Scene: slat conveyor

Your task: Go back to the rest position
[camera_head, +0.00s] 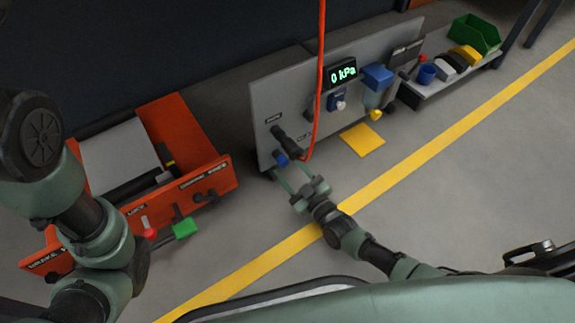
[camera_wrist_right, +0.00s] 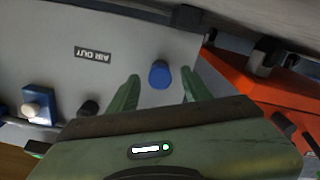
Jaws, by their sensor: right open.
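My right gripper (camera_head: 288,172) is open in front of the grey panel (camera_head: 262,100), close to a blue knob (camera_head: 281,159) at the panel's lower left. In the right wrist view, the two green fingers of the right gripper (camera_wrist_right: 160,90) stand apart, with the blue knob (camera_wrist_right: 159,75) showing between them. I cannot tell whether the fingers touch it. An "AIR OUT" label (camera_wrist_right: 93,54) appears upside down beside it. My left arm comes in at the left of the head view, but its gripper is not in view.
The display (camera_head: 342,73) reads 0 kPa. An orange machine (camera_head: 185,130) stands at the left, with a green block (camera_head: 185,228). A shelf (camera_head: 425,97) with bins stands at the right. A yellow line (camera_head: 410,160) crosses open floor.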

